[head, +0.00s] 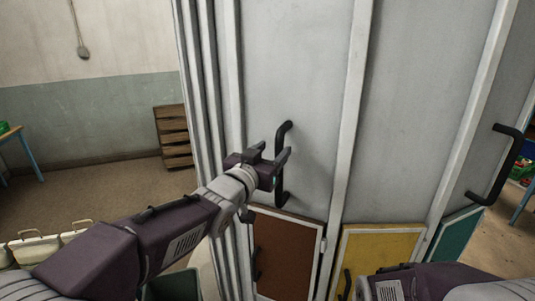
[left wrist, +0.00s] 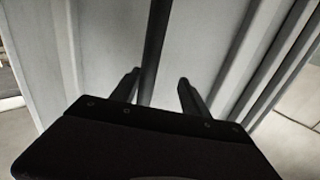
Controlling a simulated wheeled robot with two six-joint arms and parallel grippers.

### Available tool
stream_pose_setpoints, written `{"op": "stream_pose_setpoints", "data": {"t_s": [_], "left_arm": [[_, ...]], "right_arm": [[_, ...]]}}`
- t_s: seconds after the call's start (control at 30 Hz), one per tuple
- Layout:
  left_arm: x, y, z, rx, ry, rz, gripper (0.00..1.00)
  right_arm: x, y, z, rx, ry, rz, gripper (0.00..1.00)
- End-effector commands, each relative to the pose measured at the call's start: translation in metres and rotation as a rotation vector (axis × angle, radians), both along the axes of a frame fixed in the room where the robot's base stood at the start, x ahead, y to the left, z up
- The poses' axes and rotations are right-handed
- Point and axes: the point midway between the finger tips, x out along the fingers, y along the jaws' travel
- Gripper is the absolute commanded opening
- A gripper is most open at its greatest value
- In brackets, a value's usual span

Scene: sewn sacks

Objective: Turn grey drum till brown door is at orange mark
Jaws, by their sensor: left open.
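The grey drum (head: 300,70) stands tall in front of me, with flat panels split by pale upright ribs. The brown door (head: 289,252) is low on it, below a black upright handle (head: 281,190). My left gripper (head: 272,157) is open at that handle. In the left wrist view the dark handle bar (left wrist: 155,45) stands between the two open fingers (left wrist: 160,78), nearer the left one; I cannot tell whether they touch. The orange mark is not visible. My right arm shows at the lower right, but its gripper is not in view.
A yellow door (head: 378,258) and a teal door (head: 455,240) follow to the right of the brown one. Another black handle (head: 508,165) sticks out at the right. A wooden drawer unit (head: 173,136) stands by the wall. Pale bins (head: 40,248) are at the lower left.

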Motion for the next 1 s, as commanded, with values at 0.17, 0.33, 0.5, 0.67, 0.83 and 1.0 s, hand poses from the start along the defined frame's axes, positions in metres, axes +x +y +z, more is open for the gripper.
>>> {"op": "stream_pose_setpoints", "data": {"t_s": [0.17,0.33,0.5,0.67,0.83,1.0], "left_arm": [[0.0019,0.0044,0.0001,-0.003,0.003,0.011,0.51],[0.0025,0.0058,-0.0004,-0.004,0.005,0.014,0.44],[0.0027,0.0059,-0.0004,-0.004,0.005,0.015,0.41],[0.0028,0.006,-0.0005,-0.004,0.005,0.015,0.41],[0.0027,0.0056,-0.0009,-0.004,0.006,0.014,0.41],[0.0023,0.0048,-0.0012,-0.003,0.006,0.012,0.41]], "right_arm": [[0.0003,0.0001,0.0003,0.0,0.0,0.0,0.0],[0.0002,0.0001,0.0002,0.0,0.0,0.0,0.0],[0.0001,0.0001,0.0003,0.0,0.0,0.0,0.0],[0.0001,0.0001,0.0002,0.0,0.0,0.0,0.0],[0.0001,0.0001,0.0002,0.0,0.0,0.0,0.0],[0.0001,0.0001,0.0001,0.0,0.0,0.0,0.0]]}}
